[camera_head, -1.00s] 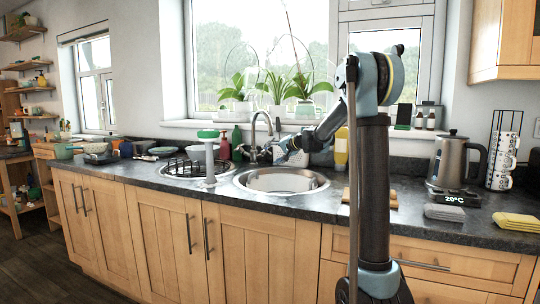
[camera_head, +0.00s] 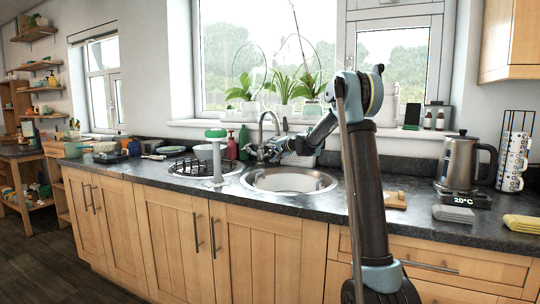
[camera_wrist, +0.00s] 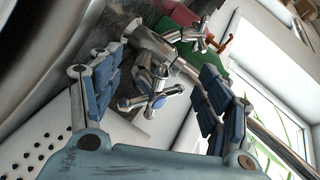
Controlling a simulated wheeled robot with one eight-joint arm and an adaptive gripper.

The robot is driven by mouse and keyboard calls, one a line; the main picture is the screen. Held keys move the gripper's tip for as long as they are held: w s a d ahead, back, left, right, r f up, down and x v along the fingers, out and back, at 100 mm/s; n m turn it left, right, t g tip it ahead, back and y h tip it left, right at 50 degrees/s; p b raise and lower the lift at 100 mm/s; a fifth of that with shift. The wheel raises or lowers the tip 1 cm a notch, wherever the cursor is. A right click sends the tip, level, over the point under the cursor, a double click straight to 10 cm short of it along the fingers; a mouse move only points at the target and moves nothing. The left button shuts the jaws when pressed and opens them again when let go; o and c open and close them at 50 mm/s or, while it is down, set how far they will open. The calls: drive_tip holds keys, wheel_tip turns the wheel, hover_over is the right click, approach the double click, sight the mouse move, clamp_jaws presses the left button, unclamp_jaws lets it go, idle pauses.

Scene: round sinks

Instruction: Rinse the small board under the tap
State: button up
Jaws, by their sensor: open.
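The tap (camera_head: 266,125) rises behind the round steel sink (camera_head: 255,178); no water stream shows. My gripper (camera_head: 270,150) is at the tap's base, behind the sink. In the wrist view its blue-padded fingers (camera_wrist: 160,92) are spread apart. A cross-shaped tap handle with a blue cap (camera_wrist: 157,102) appears between them; I cannot tell whether they touch it. A second cross handle (camera_wrist: 195,35) is farther off. A small wooden piece (camera_head: 395,200), possibly the small board, lies on the counter right of the sink, partly hidden by my arm.
Bottles (camera_head: 243,142) stand behind. A kettle (camera_head: 458,162), a mug rack (camera_head: 513,160) and cloths (camera_head: 453,214) are at the right.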

drive_tip(key=shift+w+a+f, duration=0.15)
drive_tip(key=shift+w+a, duration=0.15)
drive_tip(key=shift+w, duration=0.05)
drive_tip(key=c, duration=1)
drive_tip(key=shift+d, duration=0.1)
